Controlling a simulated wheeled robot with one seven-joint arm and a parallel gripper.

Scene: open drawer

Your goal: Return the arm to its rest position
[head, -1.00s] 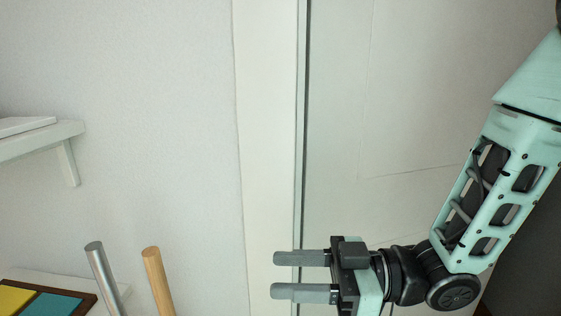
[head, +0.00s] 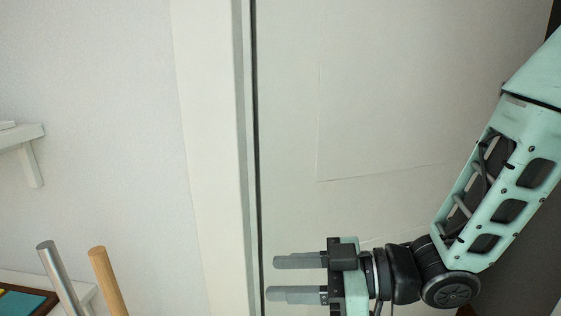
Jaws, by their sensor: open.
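My gripper (head: 283,278) is at the lower middle of the head view, at the end of my mint-green arm. Its two grey fingers point left and stand apart, with nothing between them. The arm is bent, coming down from the upper right to the wrist. The gripper is in front of a pale panelled door, and I cannot tell how far from it. No drawer shows in this view.
The pale door (head: 400,110) and its white frame (head: 207,150) fill the middle. At the left are a white wall shelf (head: 25,145), a metal rod (head: 60,280), a wooden rod (head: 107,282) and a dark-edged board with a teal patch (head: 22,302).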

